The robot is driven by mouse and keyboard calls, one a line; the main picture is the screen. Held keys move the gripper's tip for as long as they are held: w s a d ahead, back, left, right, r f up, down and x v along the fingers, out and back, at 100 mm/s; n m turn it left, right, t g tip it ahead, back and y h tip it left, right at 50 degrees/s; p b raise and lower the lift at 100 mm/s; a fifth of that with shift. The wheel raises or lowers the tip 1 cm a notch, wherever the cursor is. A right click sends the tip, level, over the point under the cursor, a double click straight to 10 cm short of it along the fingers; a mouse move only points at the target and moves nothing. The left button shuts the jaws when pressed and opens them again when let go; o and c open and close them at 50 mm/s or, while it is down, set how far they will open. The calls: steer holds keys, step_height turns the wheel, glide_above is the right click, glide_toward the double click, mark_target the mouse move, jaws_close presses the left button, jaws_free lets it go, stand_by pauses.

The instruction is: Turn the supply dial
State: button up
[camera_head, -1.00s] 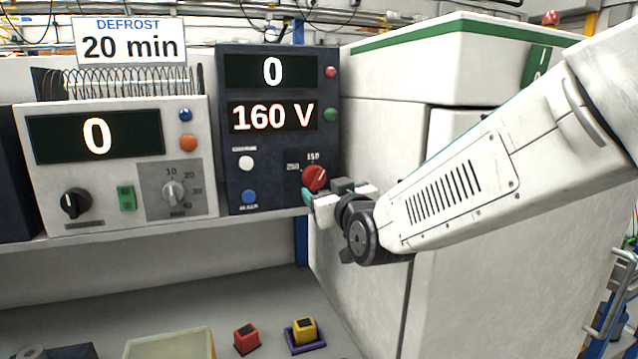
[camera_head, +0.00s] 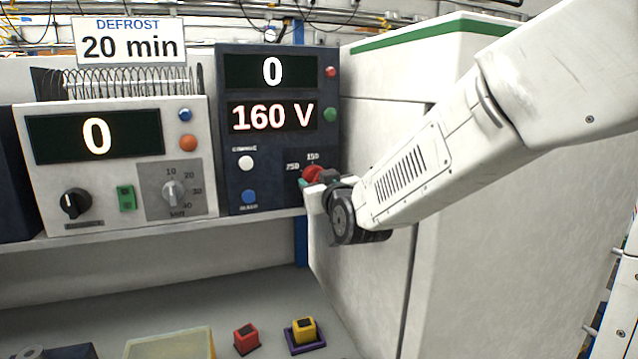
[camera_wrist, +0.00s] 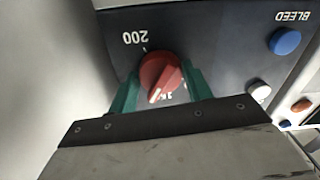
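The supply dial is a red knob (camera_head: 313,174) low on the right of the dark blue panel, under a 160 V readout (camera_head: 272,118). My gripper (camera_head: 311,184) is at the dial and hides its lower part in the head view. In the wrist view, the red dial (camera_wrist: 161,72) sits between the two green fingers of my gripper (camera_wrist: 160,82), one on each side. The fingers look open around it, with little space; firm contact cannot be seen. The white pointer mark faces the gripper, near a partly hidden label. A "200" label is readable.
White (camera_head: 246,162) and blue (camera_head: 249,196) buttons are left of the dial; red (camera_head: 330,72) and green (camera_head: 330,115) ones are above it. A white cabinet (camera_head: 380,75) stands close on the right. A white instrument (camera_head: 100,185) stands left.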

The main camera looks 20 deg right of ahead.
steer(key=shift+m, duration=2.8)
steer(key=o, duration=1)
steer(key=shift+c, duration=0.2)
steer(key=s, duration=0.7)
steer(key=shift+s, duration=0.4)
